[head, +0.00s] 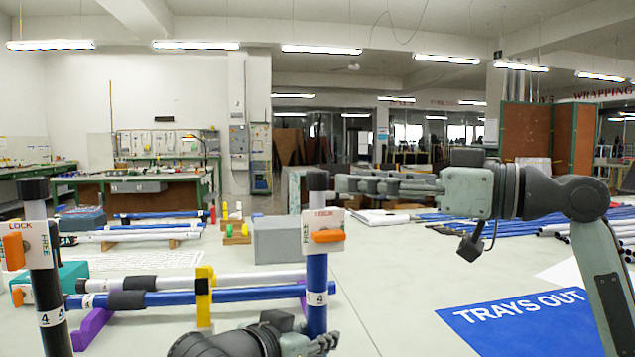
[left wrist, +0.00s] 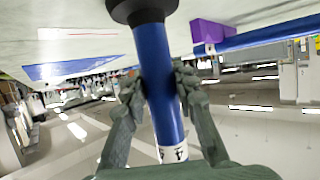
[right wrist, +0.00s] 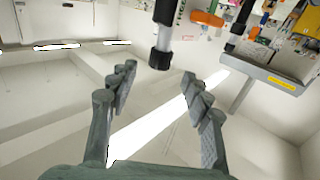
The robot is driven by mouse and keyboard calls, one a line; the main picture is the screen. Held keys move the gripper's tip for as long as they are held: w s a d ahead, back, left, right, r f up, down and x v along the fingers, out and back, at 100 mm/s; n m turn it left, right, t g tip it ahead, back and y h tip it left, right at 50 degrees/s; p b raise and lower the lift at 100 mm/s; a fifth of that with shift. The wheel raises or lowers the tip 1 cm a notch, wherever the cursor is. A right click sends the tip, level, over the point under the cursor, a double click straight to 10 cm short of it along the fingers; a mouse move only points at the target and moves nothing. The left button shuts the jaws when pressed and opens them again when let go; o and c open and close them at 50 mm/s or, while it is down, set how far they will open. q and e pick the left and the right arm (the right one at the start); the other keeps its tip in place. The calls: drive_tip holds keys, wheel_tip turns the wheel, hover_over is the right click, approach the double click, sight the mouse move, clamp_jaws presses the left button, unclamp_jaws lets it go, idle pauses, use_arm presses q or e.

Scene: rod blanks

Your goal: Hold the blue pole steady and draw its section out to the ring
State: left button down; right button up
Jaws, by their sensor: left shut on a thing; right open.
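The blue pole (head: 317,280) stands upright near the front middle, with a white "4" band. A white plate (head: 322,219) marked LOCK and FREE, with an orange lever (head: 327,236) lying sideways, sits near its top. A short grey section with a dark cap (head: 318,181) rises above. My left gripper (head: 325,343) is shut on the blue pole low down; the left wrist view shows the pole (left wrist: 158,75) between its fingers, beside a dark foot (left wrist: 140,10). My right gripper (head: 340,185) is open at cap height; its wrist view shows the cap (right wrist: 160,58) just ahead, between the finger lines. No ring mark is visible.
A black pole (head: 48,300) with its own lock plate stands at the left. Blue and white poles (head: 230,295) lie on purple and yellow supports. A grey box (head: 280,240) stands behind the blue pole.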

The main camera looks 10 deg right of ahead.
sight(328, 179)
drive_tip(key=x, duration=0.7)
drive_tip(key=shift+w+a, duration=0.2)
drive_tip(key=shift+w, duration=0.05)
drive_tip(key=shift+c, duration=0.5)
clamp_jaws()
